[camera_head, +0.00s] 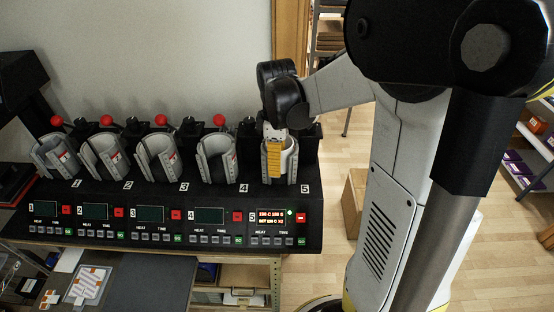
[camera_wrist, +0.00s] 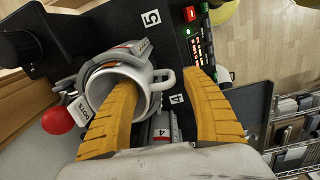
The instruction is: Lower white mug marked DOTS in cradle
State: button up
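The white mug (camera_wrist: 104,84) sits in the cradle (camera_wrist: 88,70) of station 5, its open mouth facing the wrist camera and its handle pointing right in that view. A small white tag reading DOTS (camera_wrist: 83,108) shows at its lower left. My gripper (camera_wrist: 163,82) has two yellow fingers, spread apart. One finger reaches over the mug's mouth, seemingly inside it; the other is outside, beyond the handle. A gap shows between the outer finger and the handle. In the head view my gripper (camera_head: 274,158) is over cradle 5 and hides much of the mug (camera_head: 291,154).
A red knob (camera_wrist: 57,121) is close to the cradle in the wrist view.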

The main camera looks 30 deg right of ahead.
notch_tip(320, 180, up, 12)
jog(key=shift+s, duration=0.15)
dwell(0.4)
jog(key=shift+a, duration=0.1)
dwell(0.3)
